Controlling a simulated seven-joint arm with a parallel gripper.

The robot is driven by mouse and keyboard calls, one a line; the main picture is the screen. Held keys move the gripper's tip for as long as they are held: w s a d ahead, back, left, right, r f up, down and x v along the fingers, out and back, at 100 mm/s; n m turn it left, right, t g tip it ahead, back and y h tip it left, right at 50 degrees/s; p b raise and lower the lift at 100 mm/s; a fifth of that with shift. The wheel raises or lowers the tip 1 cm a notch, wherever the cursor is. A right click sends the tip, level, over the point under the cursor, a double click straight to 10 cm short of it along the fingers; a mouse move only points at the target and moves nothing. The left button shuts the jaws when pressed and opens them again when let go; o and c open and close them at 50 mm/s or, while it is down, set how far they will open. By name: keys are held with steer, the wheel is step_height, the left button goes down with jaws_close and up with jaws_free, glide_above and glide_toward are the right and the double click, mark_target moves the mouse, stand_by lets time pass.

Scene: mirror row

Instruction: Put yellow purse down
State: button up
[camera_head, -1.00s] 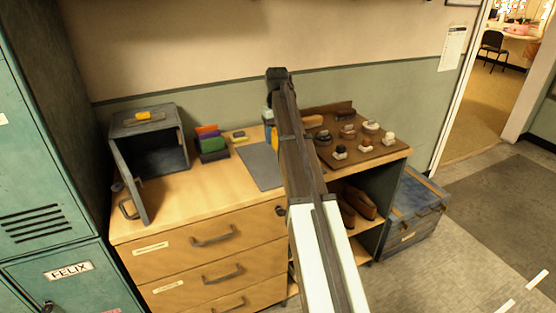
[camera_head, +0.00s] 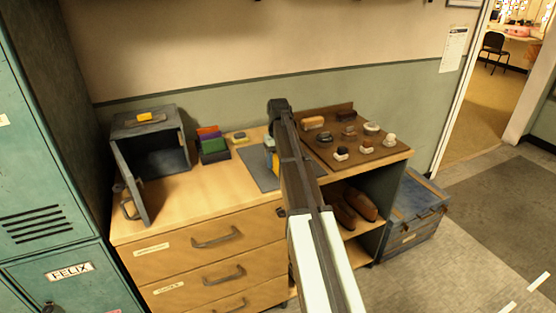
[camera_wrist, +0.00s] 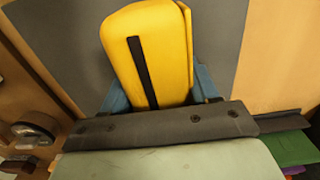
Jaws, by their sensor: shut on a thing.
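A yellow purse (camera_wrist: 150,55) with a dark strip down its face fills the upper middle of the wrist view. My gripper (camera_wrist: 162,88) is shut on it, with a blue finger on each side. In the head view my gripper (camera_head: 270,155) is mostly hidden behind my arm, over the grey mat (camera_head: 256,176). A bit of the yellow purse (camera_head: 276,167) shows beside the arm there. In the wrist view the grey mat (camera_wrist: 60,50) lies behind the purse. I cannot tell whether the purse touches the mat.
An open grey safe (camera_head: 150,130) with a yellow item (camera_head: 145,117) on top stands at the left. A rack of coloured wallets (camera_head: 212,147) is left of the mat. A brown board (camera_head: 365,155) with several small items is at the right. The counter front (camera_head: 190,205) is clear.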

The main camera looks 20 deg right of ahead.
steer(key=shift+f, duration=0.1)
steer(key=o, duration=1.1)
steer(key=shift+o, duration=0.2)
step_height(320, 180, up, 12)
steer(key=shift+r, duration=0.15)
